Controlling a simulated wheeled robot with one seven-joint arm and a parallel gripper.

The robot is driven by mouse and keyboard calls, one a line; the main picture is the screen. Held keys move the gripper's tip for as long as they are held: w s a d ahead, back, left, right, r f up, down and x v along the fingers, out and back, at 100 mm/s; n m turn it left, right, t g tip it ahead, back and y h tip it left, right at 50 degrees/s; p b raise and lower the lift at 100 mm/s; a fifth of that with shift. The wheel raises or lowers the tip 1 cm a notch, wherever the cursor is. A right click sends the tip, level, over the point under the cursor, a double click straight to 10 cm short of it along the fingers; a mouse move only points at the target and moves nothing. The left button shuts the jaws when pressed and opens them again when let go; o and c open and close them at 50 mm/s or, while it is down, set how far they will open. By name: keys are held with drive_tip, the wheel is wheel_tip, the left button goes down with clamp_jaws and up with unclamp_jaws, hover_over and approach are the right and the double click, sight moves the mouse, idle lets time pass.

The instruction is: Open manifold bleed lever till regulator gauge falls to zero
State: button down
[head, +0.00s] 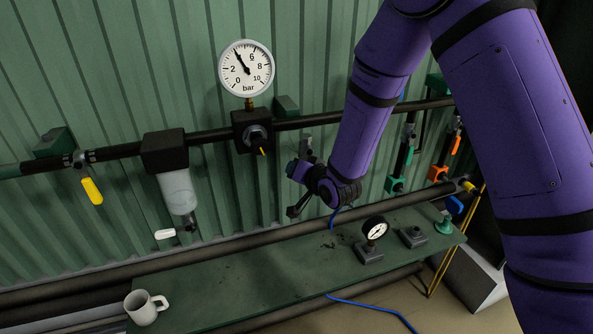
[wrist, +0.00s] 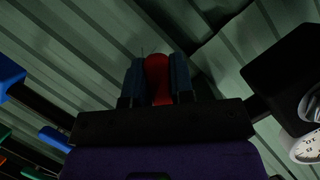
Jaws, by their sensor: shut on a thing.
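The regulator gauge (head: 246,68) is a white round dial marked in bar above the black regulator (head: 254,131). Its needle points up and left, at about 4. Part of a white dial also shows in the wrist view (wrist: 308,148). My gripper (wrist: 158,78) has its blue fingers on both sides of a red lever (wrist: 157,68), which I take to be the bleed lever, and is shut on it. In the head view my purple wrist is by the wall, right of and below the regulator. I cannot make out the red lever there.
A yellow lever (head: 92,190) hangs from the pipe at left, beside a filter bowl (head: 177,191) with a white lever (head: 165,234). A green bench (head: 240,275) below holds a small gauge (head: 375,229) and a mug (head: 145,307). Blue hose (head: 370,306) lies in front.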

drive_tip(key=c, duration=1)
unclamp_jaws()
drive_tip(key=v, duration=1)
drive_tip(key=shift+s+d+r, duration=0.1)
drive_tip(key=shift+s+d, duration=0.1)
drive_tip(key=shift+s, duration=0.15)
